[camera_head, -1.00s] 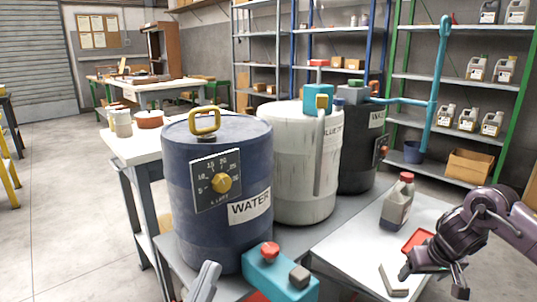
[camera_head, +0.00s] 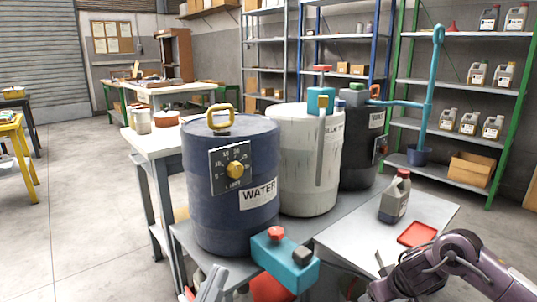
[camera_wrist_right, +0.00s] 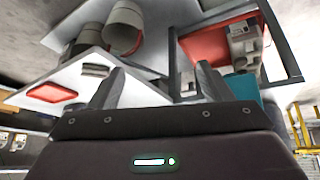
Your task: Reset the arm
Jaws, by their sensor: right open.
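My left gripper (camera_head: 212,284) shows only as a grey piece at the bottom edge of the head view, left of the teal tap; whether it is open is hidden. My right arm, purple, comes in at the lower right of the head view, and its gripper is mostly cut off at the bottom. In the right wrist view my right gripper (camera_wrist_right: 158,88) is open, with two dark fingers apart and nothing between them. The wrist view looks tilted over the white table, where a small dark block (camera_wrist_right: 97,70) lies beyond the left finger.
A blue WATER drum (camera_head: 232,205), a white drum (camera_head: 300,150) and a dark drum (camera_head: 360,160) stand on a bench. A teal tap (camera_head: 285,262) juts forward. A bottle (camera_head: 395,197) and a red tray (camera_head: 417,234) are on the side table. Open floor lies left.

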